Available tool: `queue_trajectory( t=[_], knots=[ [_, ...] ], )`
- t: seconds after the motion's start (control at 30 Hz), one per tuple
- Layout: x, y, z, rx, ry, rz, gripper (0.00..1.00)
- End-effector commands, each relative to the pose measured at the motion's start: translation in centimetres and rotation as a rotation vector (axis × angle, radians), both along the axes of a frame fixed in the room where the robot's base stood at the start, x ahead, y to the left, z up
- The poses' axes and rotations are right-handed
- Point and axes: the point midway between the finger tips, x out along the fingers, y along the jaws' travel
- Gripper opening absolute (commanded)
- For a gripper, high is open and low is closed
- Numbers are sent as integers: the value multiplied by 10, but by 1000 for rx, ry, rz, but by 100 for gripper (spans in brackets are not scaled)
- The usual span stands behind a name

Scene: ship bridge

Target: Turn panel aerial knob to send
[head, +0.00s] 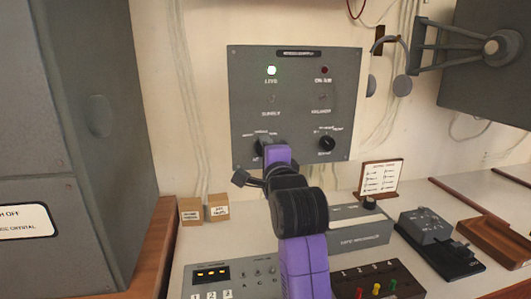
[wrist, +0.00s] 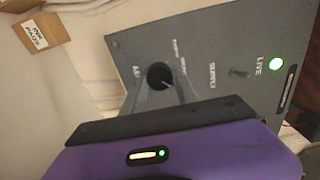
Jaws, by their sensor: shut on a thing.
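The grey wall panel (head: 295,125) stands upright behind the desk. Its aerial knob (wrist: 159,74) is round and black, at the panel's lower left, with a label starting "AE" beside it. My gripper (wrist: 160,88) has one grey finger on each side of the knob and is shut on it. In the head view my purple and black arm reaches up to the panel and mostly hides the aerial knob (head: 262,140). A pale line shows on the knob in the wrist view, but I cannot tell which setting it marks.
A second black knob (head: 327,143) sits to the right on the panel. Above are toggle switches, a lit green lamp (head: 271,70) and a dark red lamp (head: 324,70). Small boxes (head: 191,210), a card stand (head: 381,178) and a telegraph key (head: 440,243) occupy the desk.

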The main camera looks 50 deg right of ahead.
Motion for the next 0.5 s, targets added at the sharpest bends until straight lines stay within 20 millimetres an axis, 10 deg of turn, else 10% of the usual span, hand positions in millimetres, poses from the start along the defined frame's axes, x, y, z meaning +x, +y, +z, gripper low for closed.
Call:
queue_trajectory(
  t=[0.13, 0.5],
  knots=[
    [0, -1, -1, 2, 3, -2, 56],
    [-4, 3, -1, -1, 1, 0, 56]
  ],
)
